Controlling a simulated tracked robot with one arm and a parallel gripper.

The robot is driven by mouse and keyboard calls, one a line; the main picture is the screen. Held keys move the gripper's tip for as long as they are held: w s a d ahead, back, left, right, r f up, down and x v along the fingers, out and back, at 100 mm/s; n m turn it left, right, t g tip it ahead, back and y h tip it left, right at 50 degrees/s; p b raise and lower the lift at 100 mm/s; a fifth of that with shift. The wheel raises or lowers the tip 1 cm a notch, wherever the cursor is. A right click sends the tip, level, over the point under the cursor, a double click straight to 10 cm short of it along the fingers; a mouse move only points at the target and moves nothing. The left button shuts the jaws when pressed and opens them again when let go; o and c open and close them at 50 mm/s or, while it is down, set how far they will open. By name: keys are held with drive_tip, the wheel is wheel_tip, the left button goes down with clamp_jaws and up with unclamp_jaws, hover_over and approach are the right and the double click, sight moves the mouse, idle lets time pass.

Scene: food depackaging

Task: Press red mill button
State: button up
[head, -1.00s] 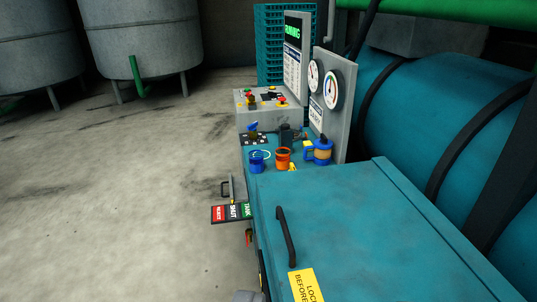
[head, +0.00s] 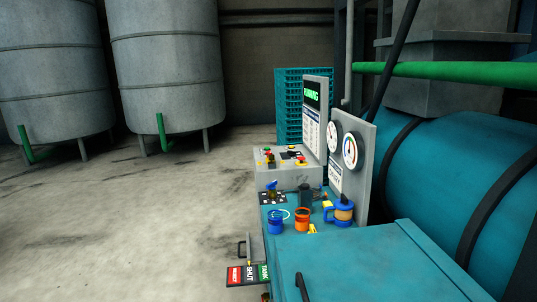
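A grey control box (head: 287,176) stands at the far end of the teal machine, right of centre. Small red, green and yellow parts show on its sloped top. A red button on a yellow base (head: 302,160) is at its right, and another red part (head: 270,157) is at its left. Which one is the mill button I cannot tell at this size. A display panel (head: 315,118) behind the box shows green letters, partly readable as "...NNING". My gripper is not in view.
A gauge panel (head: 366,172) stands right of the box. A blue mug (head: 275,222), an orange mug (head: 302,220) and a blue-tan jug (head: 343,211) sit before it. A red-black-green sign (head: 248,275) sticks out left. Open floor (head: 130,240) lies left, with grey tanks (head: 170,75) behind.

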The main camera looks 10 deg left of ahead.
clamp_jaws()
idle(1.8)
